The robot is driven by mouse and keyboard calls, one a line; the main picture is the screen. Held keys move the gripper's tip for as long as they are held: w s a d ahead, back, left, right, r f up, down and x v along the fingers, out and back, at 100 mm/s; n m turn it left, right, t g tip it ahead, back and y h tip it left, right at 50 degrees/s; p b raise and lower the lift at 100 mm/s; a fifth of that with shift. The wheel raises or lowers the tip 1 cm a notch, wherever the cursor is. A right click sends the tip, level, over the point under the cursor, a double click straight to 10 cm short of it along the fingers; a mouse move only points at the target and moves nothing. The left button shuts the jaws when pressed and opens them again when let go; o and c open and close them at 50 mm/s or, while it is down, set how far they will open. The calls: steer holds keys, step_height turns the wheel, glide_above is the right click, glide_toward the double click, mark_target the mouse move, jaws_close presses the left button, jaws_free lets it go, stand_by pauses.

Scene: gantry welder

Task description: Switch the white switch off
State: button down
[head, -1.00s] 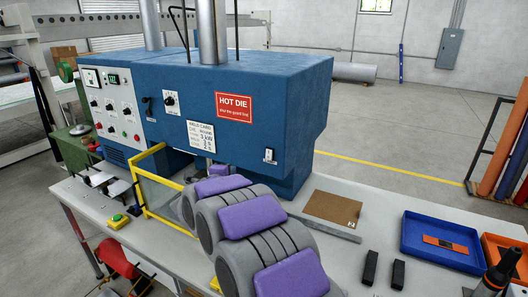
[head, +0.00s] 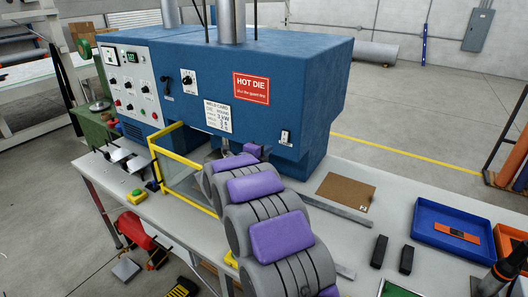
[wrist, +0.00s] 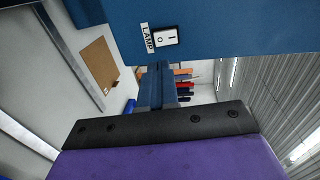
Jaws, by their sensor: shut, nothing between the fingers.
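The white switch (head: 285,136) is a small rocker on the lower right of the blue machine's front face. In the wrist view the switch (wrist: 165,37) shows I and O marks beside a LAMP label; which side is pressed I cannot tell. My gripper (wrist: 157,68) is shut and empty, its narrow fingers just below the switch in the wrist picture, apart from it as far as I can see. In the head view my gripper (head: 254,151) is at the machine's front, left of and slightly below the switch, its fingertips largely hidden.
A yellow-framed guard (head: 183,183) stands left of my arm. A HOT DIE sign (head: 257,87) and weld card (head: 218,116) are on the machine face. A brown board (head: 345,191), two black blocks (head: 379,251) and a blue tray (head: 428,222) lie on the bench to the right.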

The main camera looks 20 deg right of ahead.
mark_target(284, 140)
steer(key=p+x, duration=0.1)
steer(key=x, duration=0.9)
steer(key=shift+d+f, duration=0.2)
